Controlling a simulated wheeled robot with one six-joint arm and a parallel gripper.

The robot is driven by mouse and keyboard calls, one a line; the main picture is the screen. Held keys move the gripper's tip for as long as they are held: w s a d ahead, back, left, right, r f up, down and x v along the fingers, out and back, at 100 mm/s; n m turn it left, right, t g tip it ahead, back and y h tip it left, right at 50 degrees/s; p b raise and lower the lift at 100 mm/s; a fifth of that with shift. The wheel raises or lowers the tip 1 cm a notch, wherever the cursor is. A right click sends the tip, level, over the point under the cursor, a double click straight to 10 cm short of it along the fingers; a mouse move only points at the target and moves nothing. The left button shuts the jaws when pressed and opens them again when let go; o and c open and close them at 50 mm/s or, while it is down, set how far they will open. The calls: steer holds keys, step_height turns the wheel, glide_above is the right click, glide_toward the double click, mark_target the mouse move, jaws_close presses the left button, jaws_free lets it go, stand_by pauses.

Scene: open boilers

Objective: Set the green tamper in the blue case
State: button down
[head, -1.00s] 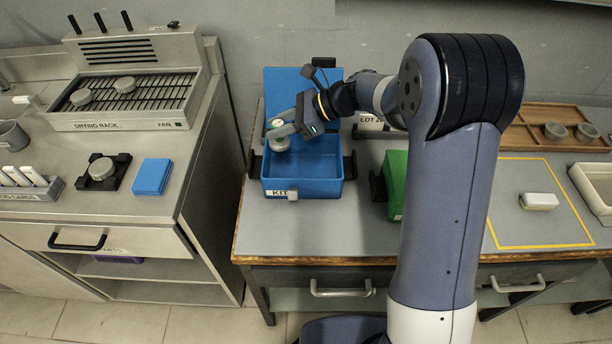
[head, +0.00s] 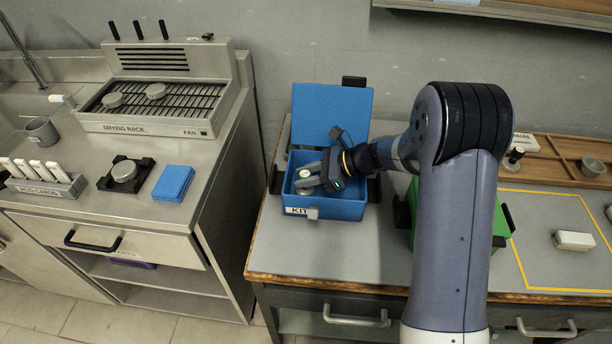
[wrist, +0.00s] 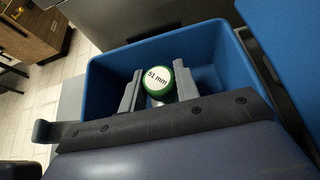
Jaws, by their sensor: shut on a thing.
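The blue case (head: 352,208) stands open on the workbench, its lid (head: 332,114) raised at the back and "KIT" on its front. My gripper (head: 308,180) reaches into the case from the right. It is shut on the green tamper (head: 303,174). In the wrist view the tamper (wrist: 157,79) shows a white top marked "51 mm" with a green rim, between the two fingers of my gripper (wrist: 155,90). The case's walls (wrist: 110,70) surround it there. The tamper's lower part is hidden, so I cannot tell whether it touches the case floor.
A green case (head: 500,222) stands to the right, partly behind my arm. A yellow-outlined area holds a white block (head: 574,240). A wooden tray (head: 548,160) is at the back right.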

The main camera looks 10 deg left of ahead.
steer(key=shift+f, duration=0.15)
steer(key=c, duration=1.1)
jaws_free()
steer(key=shift+o, duration=0.2)
steer(key=shift+d+r, duration=0.25)
steer(key=shift+r, duration=0.05)
steer(key=v, duration=1.1)
steer(key=shift+d, duration=0.2)
steer(key=shift+r, duration=0.1)
